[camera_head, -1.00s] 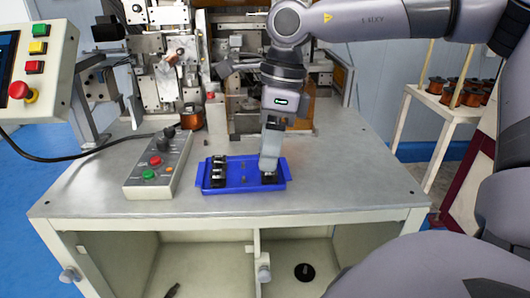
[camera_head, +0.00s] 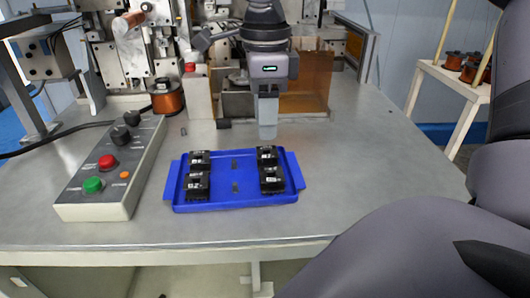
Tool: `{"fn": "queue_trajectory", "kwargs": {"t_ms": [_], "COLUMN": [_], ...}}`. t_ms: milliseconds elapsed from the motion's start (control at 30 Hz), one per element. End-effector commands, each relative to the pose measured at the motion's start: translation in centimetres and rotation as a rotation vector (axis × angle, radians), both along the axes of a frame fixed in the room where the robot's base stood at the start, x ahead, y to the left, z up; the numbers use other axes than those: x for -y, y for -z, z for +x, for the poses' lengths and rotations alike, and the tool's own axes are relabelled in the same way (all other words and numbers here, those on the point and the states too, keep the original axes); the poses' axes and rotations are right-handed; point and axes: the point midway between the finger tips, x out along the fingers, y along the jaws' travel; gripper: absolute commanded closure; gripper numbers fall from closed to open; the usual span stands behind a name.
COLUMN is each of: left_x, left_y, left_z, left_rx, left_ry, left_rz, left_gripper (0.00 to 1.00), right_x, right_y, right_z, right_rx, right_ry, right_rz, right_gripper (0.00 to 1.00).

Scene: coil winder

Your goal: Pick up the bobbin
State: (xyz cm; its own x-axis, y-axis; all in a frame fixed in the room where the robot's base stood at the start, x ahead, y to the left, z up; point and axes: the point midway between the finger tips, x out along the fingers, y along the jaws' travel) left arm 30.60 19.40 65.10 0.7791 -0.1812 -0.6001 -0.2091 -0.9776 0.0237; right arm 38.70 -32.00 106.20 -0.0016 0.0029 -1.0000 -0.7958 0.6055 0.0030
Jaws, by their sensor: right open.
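The blue tray (camera_head: 235,207) lies on the grey worktable. Small black bobbin-like blocks with white markings sit in it: two at the left, far (camera_head: 200,160) and near (camera_head: 196,185), and two at the right, far (camera_head: 266,156) and near (camera_head: 271,180). My right gripper (camera_head: 268,132) points down just beyond the tray's far right part, apart from the blocks. It is open, seen edge-on, and nothing shows between its fingers. My left gripper is not in view.
A control box (camera_head: 112,170) with red and green buttons stands left of the tray. A copper wire spool (camera_head: 167,97) and the winder machine (camera_head: 180,50) stand behind. The table right of the tray is clear.

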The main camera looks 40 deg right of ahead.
Motion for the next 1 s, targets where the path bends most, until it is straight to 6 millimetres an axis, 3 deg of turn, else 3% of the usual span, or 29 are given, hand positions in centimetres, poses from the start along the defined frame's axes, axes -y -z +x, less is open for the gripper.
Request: {"fn": "queue_trajectory", "kwargs": {"t_ms": [267,700,967,1000], "left_x": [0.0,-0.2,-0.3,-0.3], "left_y": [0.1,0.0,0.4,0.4], "left_z": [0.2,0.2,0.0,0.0], "left_rx": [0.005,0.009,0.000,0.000], "left_ry": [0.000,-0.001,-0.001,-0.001], "left_rz": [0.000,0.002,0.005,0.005], "left_gripper": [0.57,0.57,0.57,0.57], "right_x": [0.0,0.2,0.2,0.2], "right_y": [1.7,7.3,7.6,7.6], "right_z": [-0.1,-0.5,-0.4,-0.4], "right_rx": [-0.001,-0.002,0.000,0.000], "right_ry": [-0.003,-0.002,-0.001,-0.001], "right_rz": [-0.002,-0.001,-0.001,-0.001], "right_gripper": [0.53,0.53,0.53,0.60]}}
